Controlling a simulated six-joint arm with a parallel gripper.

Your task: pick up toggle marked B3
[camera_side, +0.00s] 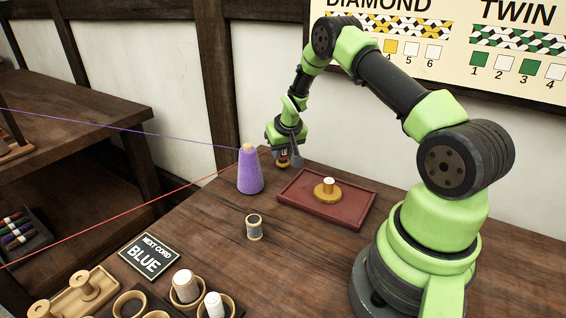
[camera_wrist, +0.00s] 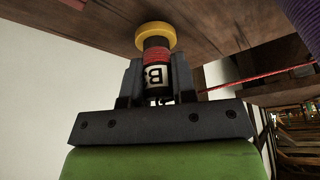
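The toggle marked B3 (camera_wrist: 157,75) is a dark spool with red thread wound on it, a white label and a yellow flange. In the wrist view it sits between the two fingers of my gripper (camera_wrist: 158,82), which look shut against its sides. The label's last character is partly hidden. In the side view my gripper (camera_side: 284,150) points down at the far edge of the table, left of the red tray. The toggle (camera_side: 283,159) shows small beneath it, with its flange at or very near the tabletop.
A purple cone (camera_side: 250,172) stands just left of my gripper, with purple and red cords stretching left nearby. A red tray (camera_side: 300,213) holds a yellow-based spool. A small spool (camera_side: 254,228) and a "NEXT CORD BLUE" sign (camera_side: 148,257) are nearer the front. The wall is close behind.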

